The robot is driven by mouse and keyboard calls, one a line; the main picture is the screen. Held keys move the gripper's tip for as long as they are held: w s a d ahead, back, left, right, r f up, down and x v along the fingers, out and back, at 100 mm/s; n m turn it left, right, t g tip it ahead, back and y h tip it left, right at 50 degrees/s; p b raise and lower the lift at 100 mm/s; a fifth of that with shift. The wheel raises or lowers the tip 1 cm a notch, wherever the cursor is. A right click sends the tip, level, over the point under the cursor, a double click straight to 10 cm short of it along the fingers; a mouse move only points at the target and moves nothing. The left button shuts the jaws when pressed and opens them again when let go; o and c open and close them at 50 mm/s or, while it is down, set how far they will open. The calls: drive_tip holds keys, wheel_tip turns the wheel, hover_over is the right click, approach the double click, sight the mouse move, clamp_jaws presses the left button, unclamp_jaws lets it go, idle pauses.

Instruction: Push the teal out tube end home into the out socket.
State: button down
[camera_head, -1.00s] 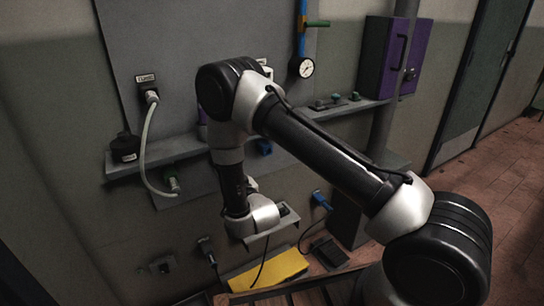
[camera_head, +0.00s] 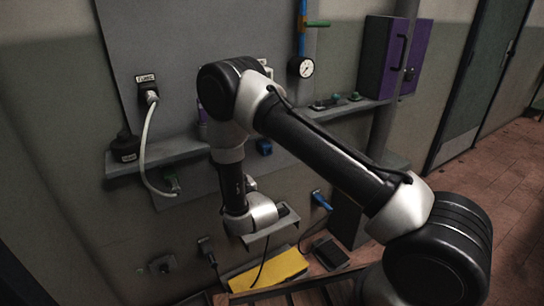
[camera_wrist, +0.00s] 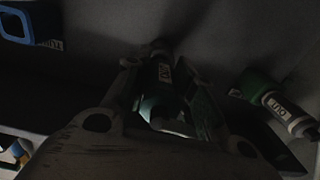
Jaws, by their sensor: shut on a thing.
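In the dark wrist view my gripper (camera_wrist: 166,82) is shut on a dark teal piece, the tube end (camera_wrist: 150,106). It has a pale, shiny patch at its near side and a small label at its far part. The tube end points away from me toward the grey wall surface. The out socket at its far end is hidden in shadow and behind the fingers, so I cannot tell how deep the tube end sits. In the head view my arm hides the gripper and the tube end.
A green-collared grey fitting with a label (camera_wrist: 278,102) stands close to the right finger in the wrist view.

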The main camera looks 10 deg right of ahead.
drive_tip(key=shift+x, duration=1.05)
drive_tip(key=c, duration=1.1)
unclamp_jaws()
